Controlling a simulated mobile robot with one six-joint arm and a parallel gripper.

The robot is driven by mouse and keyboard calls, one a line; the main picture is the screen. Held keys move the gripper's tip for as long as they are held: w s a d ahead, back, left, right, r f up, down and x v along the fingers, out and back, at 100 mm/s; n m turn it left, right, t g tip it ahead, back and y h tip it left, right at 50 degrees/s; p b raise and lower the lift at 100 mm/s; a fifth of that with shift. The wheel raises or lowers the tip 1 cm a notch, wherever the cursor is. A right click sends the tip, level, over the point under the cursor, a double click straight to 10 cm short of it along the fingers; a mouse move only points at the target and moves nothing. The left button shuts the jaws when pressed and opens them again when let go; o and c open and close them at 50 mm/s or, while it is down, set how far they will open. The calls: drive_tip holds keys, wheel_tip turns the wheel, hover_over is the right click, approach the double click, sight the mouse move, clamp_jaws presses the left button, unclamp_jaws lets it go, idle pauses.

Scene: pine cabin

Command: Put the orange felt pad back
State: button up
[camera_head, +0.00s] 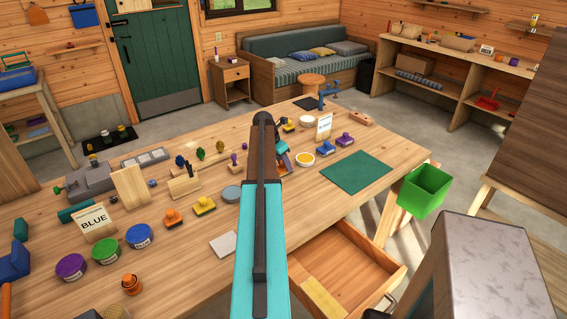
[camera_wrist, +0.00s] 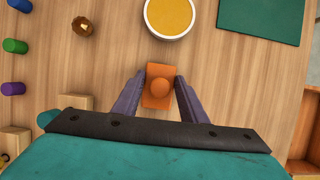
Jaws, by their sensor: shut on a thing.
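The orange felt pad (camera_wrist: 157,72), a small block with a round knob, is between the two fingers of my gripper (camera_wrist: 160,95) in the wrist view. The fingers are shut on it, one at each side. In the head view my gripper (camera_head: 287,150) is mostly hidden behind my own arm, and only part of the orange pad (camera_head: 305,159) shows beside it. A white bowl of yellow-orange contents (camera_wrist: 170,15) is just beyond the pad. I cannot tell if the pad touches the table.
A green mat (camera_head: 356,172) lies to the right on the wooden table. Several pegs (camera_wrist: 15,46) and a brown knobbed piece (camera_wrist: 83,27) are to the left. An open drawer (camera_head: 388,268) juts out at the front. A green bin (camera_head: 424,190) is beyond the right edge.

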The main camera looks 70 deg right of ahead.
drive_tip(key=shift+f, duration=0.15)
drive_tip(key=o, duration=0.9)
drive_tip(key=shift+b+v, duration=1.1)
drive_tip(key=shift+v, duration=5.05)
